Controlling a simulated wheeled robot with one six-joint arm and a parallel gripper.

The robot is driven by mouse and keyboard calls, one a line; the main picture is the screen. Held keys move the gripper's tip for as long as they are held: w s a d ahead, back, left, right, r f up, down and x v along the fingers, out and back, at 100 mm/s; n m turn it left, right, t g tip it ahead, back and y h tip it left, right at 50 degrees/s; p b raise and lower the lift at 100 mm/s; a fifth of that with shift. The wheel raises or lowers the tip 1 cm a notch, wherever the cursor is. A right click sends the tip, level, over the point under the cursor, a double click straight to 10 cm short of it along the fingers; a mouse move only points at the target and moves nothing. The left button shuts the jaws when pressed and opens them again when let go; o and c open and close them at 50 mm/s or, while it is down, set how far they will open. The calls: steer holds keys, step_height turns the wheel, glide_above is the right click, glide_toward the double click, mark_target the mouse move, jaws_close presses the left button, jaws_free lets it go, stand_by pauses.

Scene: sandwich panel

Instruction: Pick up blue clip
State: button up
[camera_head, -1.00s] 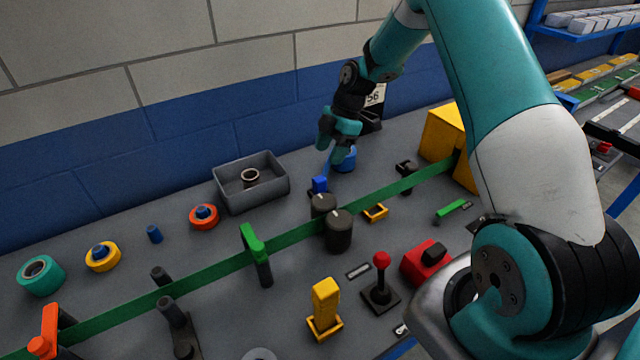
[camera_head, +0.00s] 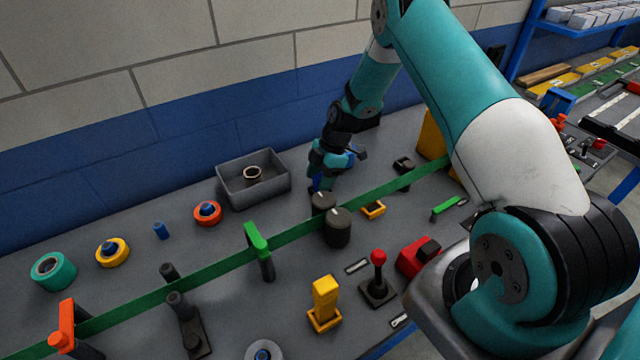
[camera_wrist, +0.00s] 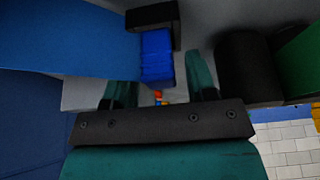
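The blue clip (camera_wrist: 157,55) shows in the wrist view as a small blue block beside a black piece, ahead of my fingers and roughly between their lines. In the wrist view the two teal fingers of my gripper (camera_wrist: 162,82) are spread apart, with no contact on the clip that I can make out.
Two dark rollers (camera_head: 337,228) and a green belt (camera_head: 290,234) stand just in front of my gripper. A grey bin (camera_head: 253,190) is to its left and a yellow bracket (camera_head: 373,210) to its right. The blue wall (camera_head: 200,140) rises behind the bench.

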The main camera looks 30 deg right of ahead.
mark_target(320, 176)
steer(key=c, duration=0.8)
step_height(320, 176, up, 20)
steer(key=b, duration=0.4)
